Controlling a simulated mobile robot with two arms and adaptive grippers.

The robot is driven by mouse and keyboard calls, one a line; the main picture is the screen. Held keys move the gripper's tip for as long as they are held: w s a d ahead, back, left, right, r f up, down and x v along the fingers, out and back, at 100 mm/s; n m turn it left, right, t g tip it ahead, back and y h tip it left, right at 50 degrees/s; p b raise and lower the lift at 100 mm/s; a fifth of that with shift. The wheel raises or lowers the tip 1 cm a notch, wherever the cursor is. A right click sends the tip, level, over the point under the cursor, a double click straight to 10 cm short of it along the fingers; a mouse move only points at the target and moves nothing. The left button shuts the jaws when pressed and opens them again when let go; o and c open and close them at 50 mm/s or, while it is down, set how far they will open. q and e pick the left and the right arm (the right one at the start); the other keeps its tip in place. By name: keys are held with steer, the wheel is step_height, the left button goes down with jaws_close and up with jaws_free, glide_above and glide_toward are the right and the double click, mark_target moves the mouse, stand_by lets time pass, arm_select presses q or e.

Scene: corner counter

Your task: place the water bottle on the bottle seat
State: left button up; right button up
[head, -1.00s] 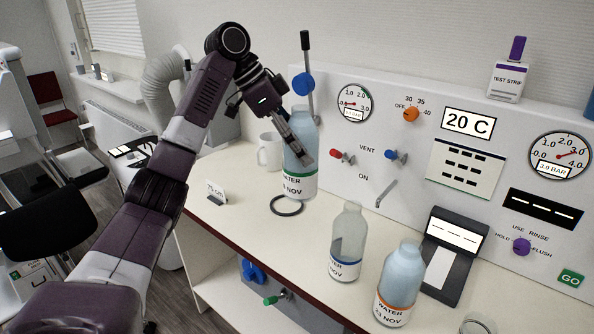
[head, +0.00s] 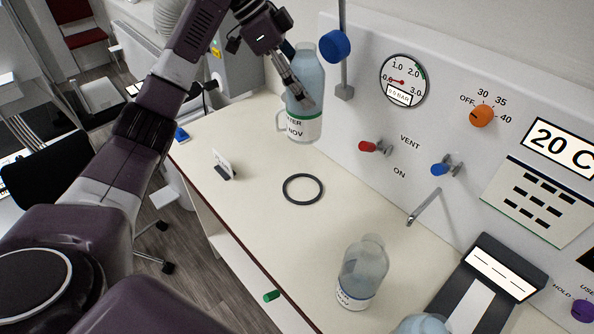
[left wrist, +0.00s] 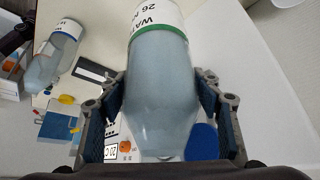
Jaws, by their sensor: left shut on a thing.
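The water bottle (head: 305,78), bluish with a white label and a green band, is held roughly upright in my left gripper (head: 299,92). In the left wrist view, the bottle (left wrist: 160,85) sits between the two fingers of my left gripper (left wrist: 162,98), which are shut on it. A flat black ring (head: 302,174), likely the bottle seat, lies empty on the counter. In the head view, the bottle's base shows above and apart from the ring. My right gripper is not in view.
A clear bottle with a blue band (head: 362,268) stands on the counter (head: 250,215) in front. Another bottle top (head: 421,325) shows at the bottom edge. A small sign (head: 224,165) stands left of the ring. A mug is mostly hidden behind the held bottle. The panel with taps (head: 440,130) borders the right.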

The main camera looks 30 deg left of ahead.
mark_target(304, 138)
arm_select(q)
step_height(304, 138, down, 14)
steer(key=p, duration=0.3)
steer(key=shift+s, duration=0.1)
step_height(304, 138, down, 5)
steer(key=shift+f+p, duration=0.2)
steer(key=shift+p, duration=0.7)
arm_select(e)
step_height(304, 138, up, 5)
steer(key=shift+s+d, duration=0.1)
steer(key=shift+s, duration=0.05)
arm_select(q)
steer(key=o, duration=1.7)
steer(key=shift+s+f, duration=0.1)
steer(key=shift+f, duration=0.15)
steer(key=o, duration=0.4)
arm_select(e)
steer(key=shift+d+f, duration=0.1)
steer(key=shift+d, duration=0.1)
arm_select(q)
steer(key=shift+r, duration=0.1)
